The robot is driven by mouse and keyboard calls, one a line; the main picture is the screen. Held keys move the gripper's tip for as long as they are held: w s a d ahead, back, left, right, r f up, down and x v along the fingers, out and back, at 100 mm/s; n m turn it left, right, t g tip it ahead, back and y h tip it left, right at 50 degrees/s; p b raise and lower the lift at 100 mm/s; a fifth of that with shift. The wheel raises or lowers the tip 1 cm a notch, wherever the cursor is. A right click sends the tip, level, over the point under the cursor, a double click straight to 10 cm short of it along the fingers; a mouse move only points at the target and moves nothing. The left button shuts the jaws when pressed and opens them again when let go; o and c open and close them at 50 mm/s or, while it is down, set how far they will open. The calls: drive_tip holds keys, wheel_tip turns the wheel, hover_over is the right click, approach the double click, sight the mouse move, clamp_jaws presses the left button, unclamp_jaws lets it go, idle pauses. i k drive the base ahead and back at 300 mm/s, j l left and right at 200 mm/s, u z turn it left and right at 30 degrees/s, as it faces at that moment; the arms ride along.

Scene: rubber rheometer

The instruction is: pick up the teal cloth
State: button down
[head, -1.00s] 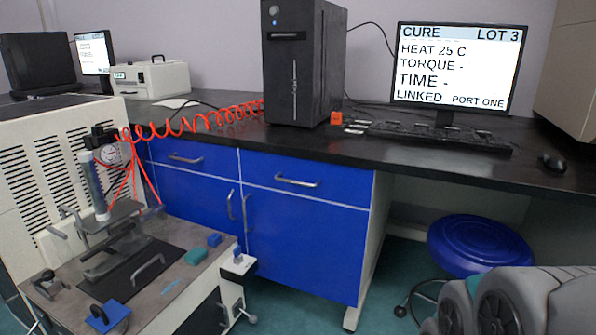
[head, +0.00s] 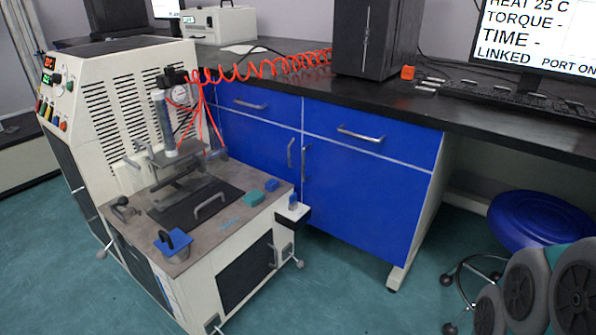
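The teal cloth (head: 252,199) lies as a small folded pad on the grey top of the rheometer bench (head: 150,262), near its right edge. A small blue block (head: 271,184) sits just behind it to the right. A metal handle on a black plate (head: 190,212) stands to its left. Grey rounded parts of my own arm show at the lower right, well away from the cloth. My gripper's fingers are not in view.
A blue block with a black handle (head: 173,243) sits at the bench's front corner. The press column (head: 163,122) and coiled red hose (head: 270,67) rise behind. Blue cabinets (head: 365,190) stand to the right, with a blue stool (head: 540,220) beyond. Floor in front is clear.

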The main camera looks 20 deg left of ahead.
sight(253, 199)
drive_tip(key=i+j+u, duration=0.6)
drive_tip(key=i, duration=0.25)
drive_tip(key=j, duration=0.1)
